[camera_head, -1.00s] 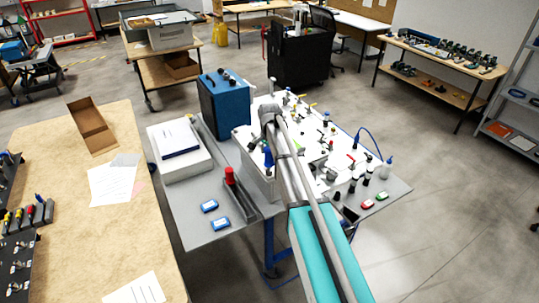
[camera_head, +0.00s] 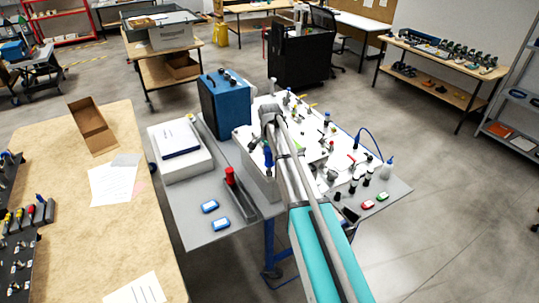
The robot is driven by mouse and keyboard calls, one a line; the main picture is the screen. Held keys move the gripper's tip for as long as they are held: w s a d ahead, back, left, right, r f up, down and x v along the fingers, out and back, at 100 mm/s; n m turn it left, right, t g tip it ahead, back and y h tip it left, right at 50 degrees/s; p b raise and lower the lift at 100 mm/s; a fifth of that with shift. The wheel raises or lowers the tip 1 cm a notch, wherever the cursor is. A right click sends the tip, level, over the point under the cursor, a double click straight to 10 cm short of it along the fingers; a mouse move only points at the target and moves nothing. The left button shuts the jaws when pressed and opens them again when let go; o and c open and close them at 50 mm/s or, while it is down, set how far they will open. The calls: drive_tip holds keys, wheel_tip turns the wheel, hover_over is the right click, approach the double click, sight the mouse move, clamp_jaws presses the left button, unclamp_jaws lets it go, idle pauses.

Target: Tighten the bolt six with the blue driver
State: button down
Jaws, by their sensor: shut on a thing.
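My gripper (camera_head: 266,142) is at the left front edge of the white analyser panel (camera_head: 305,118), below the bend of my arm. It is small and partly hidden by my arm. The blue driver (camera_head: 268,157) shows just below it, roughly upright, and my gripper is shut on it. The panel carries several small bolts, knobs and fittings. I cannot tell which one is bolt six, and the driver's tip is too small to see against the panel's edge.
A blue case (camera_head: 222,105) and a white box (camera_head: 180,155) stand left of the panel. A red-handled tool (camera_head: 230,176) is in a grey holder, near two small blue boxes (camera_head: 209,206). A bottle (camera_head: 387,168) stands at the right. A wooden table (camera_head: 80,240) is at left.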

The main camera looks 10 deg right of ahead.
drive_tip(key=shift+r+p, duration=2.9)
drive_tip(key=shift+r, duration=0.1)
drive_tip(key=shift+f, duration=0.1)
